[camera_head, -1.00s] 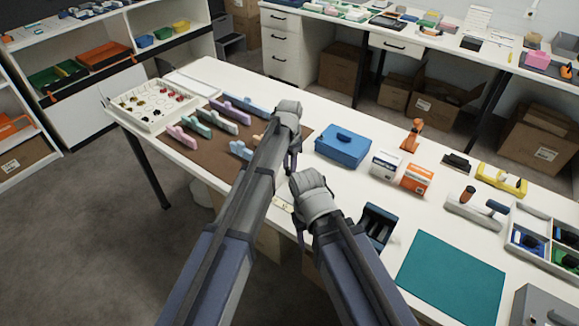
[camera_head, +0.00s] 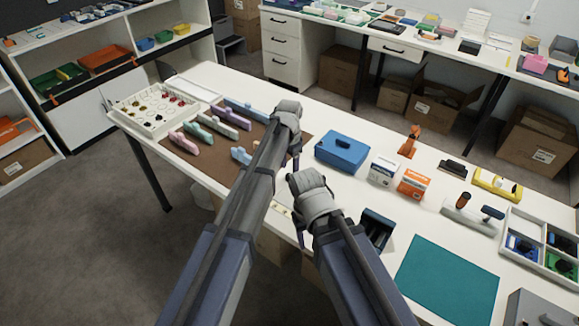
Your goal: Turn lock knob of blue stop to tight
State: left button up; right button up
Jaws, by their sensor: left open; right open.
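Several coloured stops stand on a brown mat (camera_head: 207,160) at the table's left. A mid-blue stop (camera_head: 240,155) is at the mat's front, partly hidden behind my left arm. A paler periwinkle-blue stop (camera_head: 244,110) lies at the back. Pink (camera_head: 183,142), green (camera_head: 197,131) and lavender (camera_head: 231,117) stops are left of them. The lock knobs are too small to read. My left gripper (camera_head: 296,160) is open, pointing down over the mat's right edge, right of the mid-blue stop. My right gripper (camera_head: 299,236) is open near the table's front edge, its fingers mostly hidden.
A white tray of small parts (camera_head: 120,116) stands left of the mat. A blue box (camera_head: 342,151), white and orange cartons (camera_head: 413,184), an orange stand (camera_head: 409,142) and a teal mat (camera_head: 446,281) lie to the right. Bare white tabletop lies behind the blue box.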

aim_at(289, 175)
pick_arm(q)
notch_tip(289, 175, up, 5)
jog(key=p, duration=0.4)
jog(key=shift+f, duration=0.1)
jog(key=s+a+n, duration=1)
jog(key=s+a, duration=0.7)
jog(key=s, duration=0.4)
jog(key=s+d+m, duration=0.1)
jog(key=s+d, duration=0.2)
jog(key=d, duration=0.2)
jog(key=s+d+m+y, duration=0.1)
jog(key=s+d+m, duration=0.1)
jog(key=d, duration=0.4)
jog(key=shift+s, duration=0.55)
